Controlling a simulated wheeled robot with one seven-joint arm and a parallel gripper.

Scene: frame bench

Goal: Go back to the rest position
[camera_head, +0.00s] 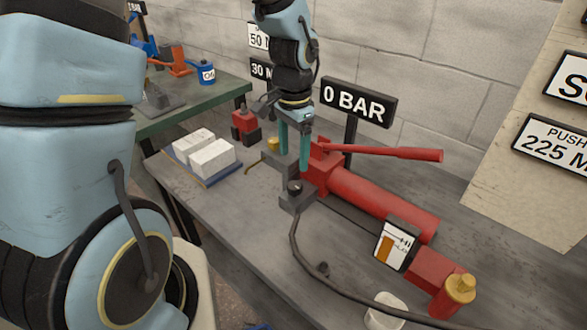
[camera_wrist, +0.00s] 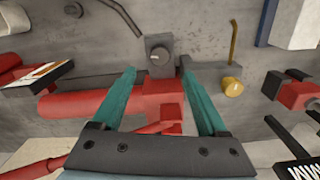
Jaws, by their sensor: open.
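My gripper (camera_head: 294,160) points down over the bench, its two teal fingers apart. It is open, with nothing held between the fingers. In the wrist view the gripper (camera_wrist: 159,73) has its fingertips on either side of a grey valve block with a dark knob (camera_wrist: 160,55). In the head view this valve block (camera_head: 297,196) is just below the fingertips. I cannot tell whether a finger touches it. The red hand pump (camera_head: 385,203) lies right beside the gripper, its red lever (camera_head: 390,152) reaching to the right.
A "0 BAR" sign (camera_head: 357,103) stands close behind the gripper. A brass knob (camera_wrist: 233,87) is beside one finger. White blocks on a blue tray (camera_head: 207,183) are to the left. A black hose (camera_head: 300,252) runs along the front. A brass-capped red cylinder (camera_head: 454,293) stands right.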

